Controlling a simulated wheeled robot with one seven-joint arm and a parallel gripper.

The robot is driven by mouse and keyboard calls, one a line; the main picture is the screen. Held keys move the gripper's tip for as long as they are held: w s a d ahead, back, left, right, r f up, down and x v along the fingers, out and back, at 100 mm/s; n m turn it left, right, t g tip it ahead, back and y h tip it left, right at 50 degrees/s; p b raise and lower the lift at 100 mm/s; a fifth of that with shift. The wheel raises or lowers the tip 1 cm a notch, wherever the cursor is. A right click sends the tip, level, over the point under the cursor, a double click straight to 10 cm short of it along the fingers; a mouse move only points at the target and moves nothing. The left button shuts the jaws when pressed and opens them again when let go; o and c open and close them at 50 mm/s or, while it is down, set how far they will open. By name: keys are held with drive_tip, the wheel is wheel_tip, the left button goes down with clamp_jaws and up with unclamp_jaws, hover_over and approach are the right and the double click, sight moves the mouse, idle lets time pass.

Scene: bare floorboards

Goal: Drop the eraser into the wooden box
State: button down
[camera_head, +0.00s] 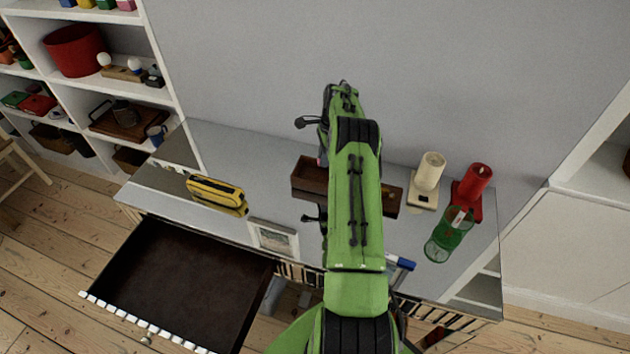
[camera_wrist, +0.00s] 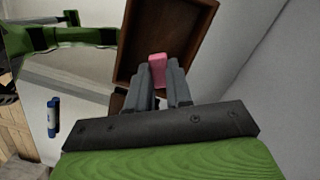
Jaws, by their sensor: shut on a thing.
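In the wrist view, my gripper (camera_wrist: 162,82) is shut on a pink eraser (camera_wrist: 157,70), which sticks out between the fingertips. The brown wooden box (camera_wrist: 204,35) lies just beyond the fingertips, and the eraser shows against its inside. I cannot tell how high the eraser is above the box floor. In the head view, the wooden box (camera_head: 309,178) stands on the grey tabletop, and my green arm covers its middle. The gripper's fingertips and the eraser are mostly hidden there.
A yellow case (camera_head: 216,192) and a picture frame (camera_head: 273,238) lie left of the box. A blue marker (camera_head: 401,262) lies near the front edge. A drawer (camera_head: 178,285) is pulled open.

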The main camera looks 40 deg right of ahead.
wheel_tip(320, 180, down, 3)
drive_tip(key=shift+r+b, duration=0.15)
drive_tip(key=shift+b, duration=0.35)
drive_tip(key=shift+r, duration=0.1)
drive_tip(key=c, duration=0.9)
unclamp_jaws()
drive_tip(key=shift+c, duration=0.2)
wheel_tip(320, 180, up, 16)
drive_tip(key=s+d+p, duration=0.1)
drive_tip(key=d+p, duration=0.1)
drive_tip(key=p, duration=0.2)
drive_tip(key=shift+s+f, duration=0.15)
drive_tip(key=shift+f, duration=0.05)
